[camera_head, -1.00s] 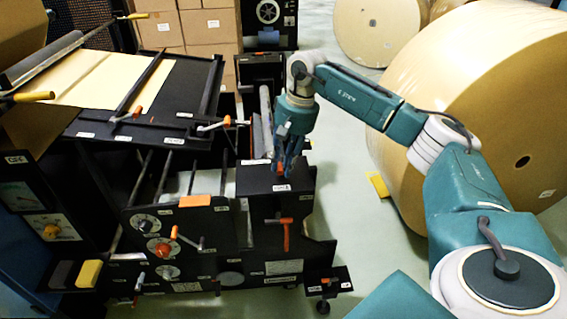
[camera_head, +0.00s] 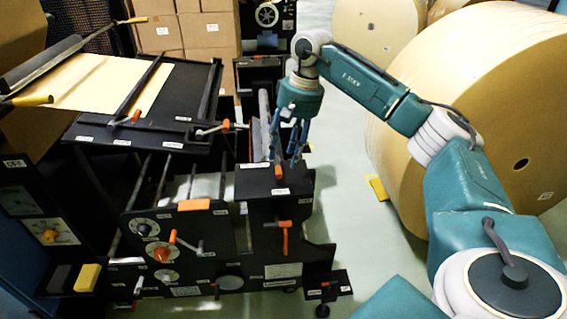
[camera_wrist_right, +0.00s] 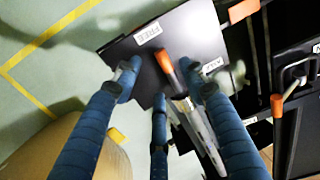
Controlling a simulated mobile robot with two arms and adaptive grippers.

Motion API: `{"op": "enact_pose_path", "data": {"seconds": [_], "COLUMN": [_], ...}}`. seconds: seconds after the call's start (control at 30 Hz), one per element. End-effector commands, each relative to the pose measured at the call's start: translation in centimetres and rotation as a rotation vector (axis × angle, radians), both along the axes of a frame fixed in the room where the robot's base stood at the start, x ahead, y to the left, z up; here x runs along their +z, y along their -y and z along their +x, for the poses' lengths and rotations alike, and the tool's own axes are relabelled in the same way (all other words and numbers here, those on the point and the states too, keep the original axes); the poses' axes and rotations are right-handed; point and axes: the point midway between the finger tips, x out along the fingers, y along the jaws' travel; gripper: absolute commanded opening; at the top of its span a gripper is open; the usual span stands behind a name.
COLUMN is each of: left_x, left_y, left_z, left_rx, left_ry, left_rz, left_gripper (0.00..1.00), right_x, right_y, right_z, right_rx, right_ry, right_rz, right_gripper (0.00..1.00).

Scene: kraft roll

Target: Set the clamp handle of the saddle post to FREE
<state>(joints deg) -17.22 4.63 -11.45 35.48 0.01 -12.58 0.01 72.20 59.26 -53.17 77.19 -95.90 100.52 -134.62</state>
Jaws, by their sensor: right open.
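The saddle post is a black box with a flat top (camera_head: 255,182) at the centre of the head view. Its clamp handle has an orange end (camera_head: 279,171); in the wrist view the orange end (camera_wrist_right: 164,62) points toward the white FREE label (camera_wrist_right: 148,33). A second label (camera_wrist_right: 212,66), hard to read, lies to the right of the handle. My right gripper (camera_head: 288,158) is above the post top, pointing down, fingers spread. In the wrist view its fingers (camera_wrist_right: 160,80) stand around the handle, with visible gaps beside it. My left gripper is not in view.
An orange T-shaped handle (camera_head: 284,236) is on the post's front. A dial panel with an orange crank (camera_head: 173,237) stands to the left. Large kraft rolls (camera_head: 470,110) stand at right, behind my right arm.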

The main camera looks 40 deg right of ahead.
Motion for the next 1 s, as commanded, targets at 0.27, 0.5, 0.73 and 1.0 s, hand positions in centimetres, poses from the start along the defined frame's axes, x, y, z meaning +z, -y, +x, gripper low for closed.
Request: {"op": "enact_pose_path", "data": {"seconds": [0.27, 0.5, 0.73, 1.0], "left_x": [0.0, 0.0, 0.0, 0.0], "left_y": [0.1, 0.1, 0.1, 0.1], "left_z": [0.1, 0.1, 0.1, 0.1], "left_rx": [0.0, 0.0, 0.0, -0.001], "left_ry": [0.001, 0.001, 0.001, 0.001], "left_rz": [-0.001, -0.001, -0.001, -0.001], "left_gripper": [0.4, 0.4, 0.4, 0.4], "right_x": [5.3, 6.7, 6.7, 6.7], "right_y": [0.9, 1.1, 1.1, 1.1], "right_z": [-0.4, -0.6, -0.7, -0.6], "right_rx": [0.0, 0.001, 0.001, 0.001], "right_ry": [0.004, 0.001, 0.001, 0.001], "right_rz": [0.0, 0.001, 0.001, 0.001], "right_gripper": [0.42, 0.42, 0.42, 0.42]}}
